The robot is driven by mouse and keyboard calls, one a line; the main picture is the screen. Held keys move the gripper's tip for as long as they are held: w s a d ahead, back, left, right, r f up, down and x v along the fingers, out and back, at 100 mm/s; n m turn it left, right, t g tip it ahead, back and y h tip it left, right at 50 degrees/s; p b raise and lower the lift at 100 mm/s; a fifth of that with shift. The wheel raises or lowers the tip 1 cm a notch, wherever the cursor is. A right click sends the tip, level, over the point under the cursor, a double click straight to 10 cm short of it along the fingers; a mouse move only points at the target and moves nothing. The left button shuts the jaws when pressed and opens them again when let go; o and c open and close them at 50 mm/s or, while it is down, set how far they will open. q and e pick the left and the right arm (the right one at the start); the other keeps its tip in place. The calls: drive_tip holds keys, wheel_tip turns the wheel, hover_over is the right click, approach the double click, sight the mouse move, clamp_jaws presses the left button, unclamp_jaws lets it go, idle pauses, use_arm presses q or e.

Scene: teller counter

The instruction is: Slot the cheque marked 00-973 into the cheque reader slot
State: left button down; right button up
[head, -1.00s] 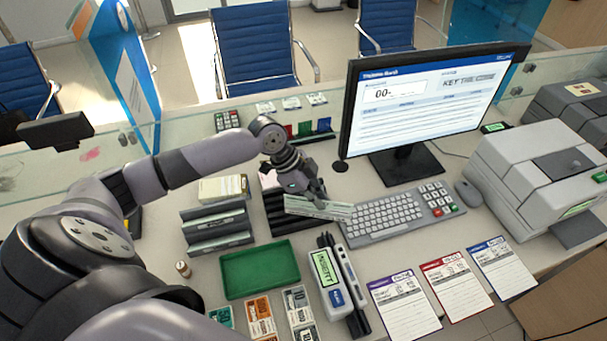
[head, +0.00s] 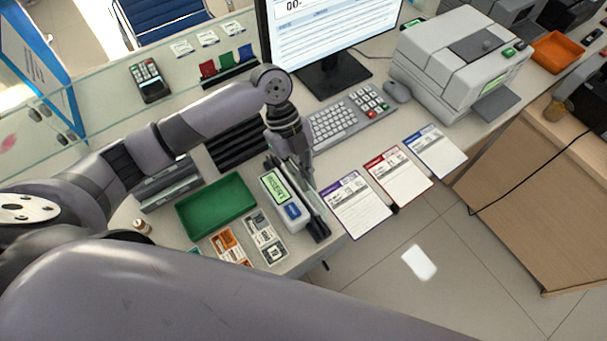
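The cheque reader (head: 284,204) is a light grey box with a green-lit display and a blue button, near the counter's front edge. Dark rails run along its right side, where the slot is. My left gripper (head: 303,174) points down at the far end of the reader, over the rails. Its fingers are small and seen from behind, so I cannot tell whether they are open or shut. The cheque cannot be made out clearly; it may be edge-on or hidden by the gripper, and its number cannot be read. My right gripper is not in view.
A green tray (head: 216,205) lies left of the reader, with printed cards (head: 265,238) in front. Several forms (head: 398,176) lie to the right. The keyboard (head: 345,117) and monitor stand behind. The counter edge is close. A bright white patch (head: 419,262) shows on the floor.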

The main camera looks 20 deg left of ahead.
sight(307, 197)
use_arm(q)
drive_tip(key=shift+f+b, duration=1.75)
drive_tip(key=shift+f, duration=0.3)
drive_tip(key=shift+f+b, duration=0.45)
drive_tip(key=shift+f, duration=0.4)
drive_tip(key=c, duration=1.7)
unclamp_jaws()
drive_tip(key=shift+r, duration=0.15)
wheel_tip(307, 197, up, 7)
drive_tip(key=p, duration=0.6)
drive_tip(key=shift+p, duration=0.3)
